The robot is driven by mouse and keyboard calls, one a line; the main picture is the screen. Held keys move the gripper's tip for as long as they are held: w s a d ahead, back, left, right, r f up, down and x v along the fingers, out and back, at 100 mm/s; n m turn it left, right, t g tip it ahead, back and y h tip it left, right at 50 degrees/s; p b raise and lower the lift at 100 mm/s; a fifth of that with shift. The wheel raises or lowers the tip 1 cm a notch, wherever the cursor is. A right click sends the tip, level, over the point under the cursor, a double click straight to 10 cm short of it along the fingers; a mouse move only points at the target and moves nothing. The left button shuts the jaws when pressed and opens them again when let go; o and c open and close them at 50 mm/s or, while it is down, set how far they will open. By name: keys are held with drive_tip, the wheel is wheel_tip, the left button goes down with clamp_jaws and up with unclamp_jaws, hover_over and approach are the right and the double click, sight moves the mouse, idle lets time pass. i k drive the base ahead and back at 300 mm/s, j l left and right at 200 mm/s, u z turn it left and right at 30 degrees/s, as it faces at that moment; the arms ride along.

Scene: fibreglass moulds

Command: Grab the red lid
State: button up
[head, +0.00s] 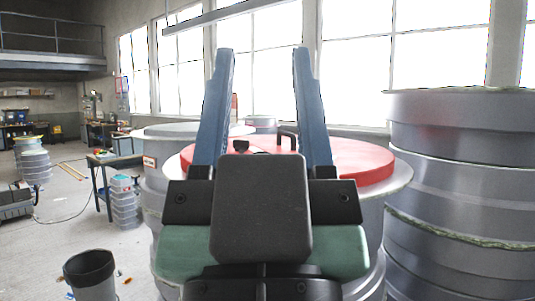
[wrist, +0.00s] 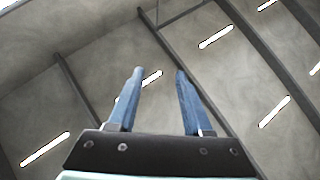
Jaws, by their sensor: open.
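The red lid (head: 362,160) lies flat on top of a large grey drum-shaped mould (head: 400,180) in the middle of the head view. It has a dark upright handle (head: 287,139) and a small black knob or cap (head: 241,146) on it. My gripper (head: 262,60) stands in front of the lid with its two blue fingers pointing up, wide apart and empty. It hides much of the lid's middle and front. In the wrist view my gripper (wrist: 158,75) shows open against the ceiling, and the lid is not seen there.
A tall stack of grey ring moulds (head: 465,130) stands close on the right. Another grey mould (head: 165,131) is just behind on the left. A black bucket (head: 90,272) stands on the floor at lower left, near a work table (head: 108,160). Open floor (head: 65,215) lies to the left.

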sight(369, 164)
drive_tip(key=k+j+z, duration=0.3)
drive_tip(key=k+j, duration=0.35)
drive_tip(key=k, duration=0.15)
drive_tip(key=i+j, duration=0.15)
drive_tip(key=i, duration=0.85)
drive_tip(key=i+j+u, duration=0.15)
drive_tip(key=i, duration=0.85)
